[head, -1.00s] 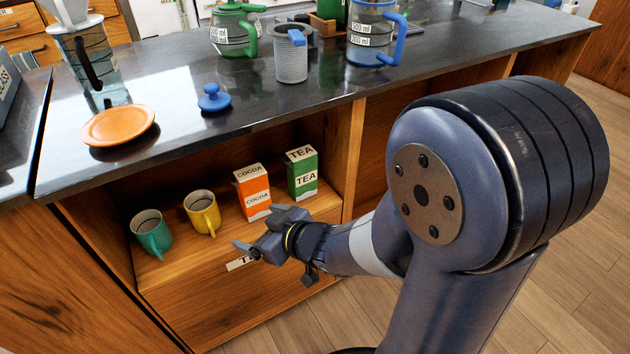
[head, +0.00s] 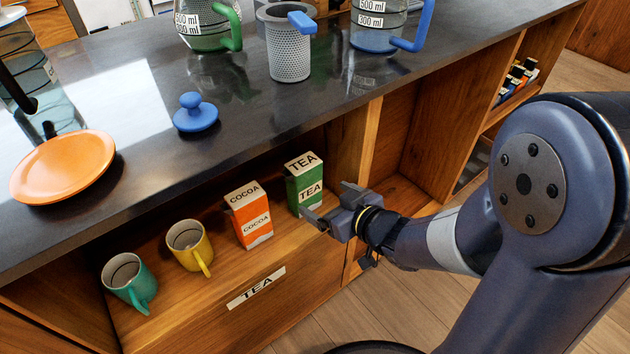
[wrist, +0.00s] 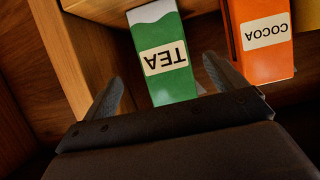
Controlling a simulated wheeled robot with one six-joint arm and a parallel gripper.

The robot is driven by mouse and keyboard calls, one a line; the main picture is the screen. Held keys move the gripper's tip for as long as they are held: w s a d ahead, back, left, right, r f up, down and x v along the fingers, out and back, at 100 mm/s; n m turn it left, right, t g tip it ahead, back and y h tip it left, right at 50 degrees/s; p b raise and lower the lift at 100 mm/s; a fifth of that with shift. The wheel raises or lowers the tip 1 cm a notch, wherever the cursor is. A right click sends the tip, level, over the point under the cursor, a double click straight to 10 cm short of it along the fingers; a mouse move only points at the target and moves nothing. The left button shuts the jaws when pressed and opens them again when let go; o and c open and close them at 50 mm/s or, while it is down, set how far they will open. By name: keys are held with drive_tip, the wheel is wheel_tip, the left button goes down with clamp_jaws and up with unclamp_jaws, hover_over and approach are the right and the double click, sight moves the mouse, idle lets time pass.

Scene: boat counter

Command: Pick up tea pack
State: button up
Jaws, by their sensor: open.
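The tea pack (head: 305,184) is a green and white carton labelled TEA. It stands upright on the wooden shelf under the counter, right of the cocoa pack. My gripper (head: 330,202) is open and empty in front of the tea pack, its fingers pointing toward it. In the wrist view the tea pack (wrist: 163,62) appears upside down between and beyond the two fingertips of my gripper (wrist: 161,78). I cannot tell whether the fingers touch it.
An orange cocoa pack (head: 249,215) stands close left of the tea pack; it also shows in the wrist view (wrist: 262,45). A yellow mug (head: 189,246) and a green mug (head: 128,283) stand farther left. The counter (head: 250,118) overhangs the shelf. A wooden divider (head: 357,140) is on the right.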

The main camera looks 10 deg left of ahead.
sight(310, 192)
drive_tip(key=b+x, duration=0.2)
drive_tip(key=x, duration=0.7)
drive_tip(key=shift+s+a+b, duration=0.1)
drive_tip(key=shift+a+b, duration=0.05)
drive_tip(key=shift+b, duration=0.2)
drive_tip(key=shift+c, duration=0.3)
drive_tip(key=shift+r, duration=0.1)
drive_tip(key=c, duration=1.1)
